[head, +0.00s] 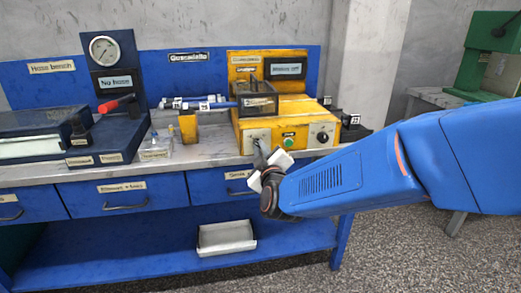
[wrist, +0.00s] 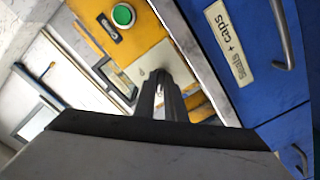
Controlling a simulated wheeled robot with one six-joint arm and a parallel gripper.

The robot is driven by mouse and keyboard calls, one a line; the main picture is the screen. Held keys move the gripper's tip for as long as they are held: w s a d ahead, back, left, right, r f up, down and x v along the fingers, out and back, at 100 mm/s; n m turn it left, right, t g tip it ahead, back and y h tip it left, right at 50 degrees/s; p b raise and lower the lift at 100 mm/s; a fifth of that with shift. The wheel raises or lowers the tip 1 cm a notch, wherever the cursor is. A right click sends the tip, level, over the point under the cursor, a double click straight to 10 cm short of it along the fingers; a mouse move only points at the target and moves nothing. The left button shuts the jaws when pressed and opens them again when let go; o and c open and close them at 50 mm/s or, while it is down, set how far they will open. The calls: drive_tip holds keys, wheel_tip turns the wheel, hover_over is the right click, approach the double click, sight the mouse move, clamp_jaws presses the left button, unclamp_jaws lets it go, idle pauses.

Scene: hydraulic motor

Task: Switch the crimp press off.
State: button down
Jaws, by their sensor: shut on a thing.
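The crimp press (head: 300,108) is the yellow machine on the bench, seen from the front in the head view. Its front has a pale switch plate (head: 257,136) at the left, a green button (head: 289,139) in the middle and a black knob (head: 322,137) at the right. My gripper (head: 262,155) is at the left plate. In the wrist view my gripper (wrist: 164,76) has its dark fingers close together against that plate, shut on a small switch there that the fingers mostly hide. The green button (wrist: 123,15) shows beside them. The switch's position cannot be made out.
A blue drawer (wrist: 245,55) labelled "Seals + caps" lies close below the panel. Blue hoses (head: 195,104) and a yellow block (head: 188,128) are left of the press. A small tray (head: 226,238) sits on the lower shelf. Open floor lies in front.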

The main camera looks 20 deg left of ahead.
idle(0.3)
drive_tip(key=c, duration=1.8)
unclamp_jaws()
drive_tip(key=v, duration=1.7)
drive_tip(key=shift+s+d+f, duration=0.1)
drive_tip(key=shift+s+d, duration=0.05)
drive_tip(key=shift+d, duration=0.05)
drive_tip(key=shift+d, duration=0.1)
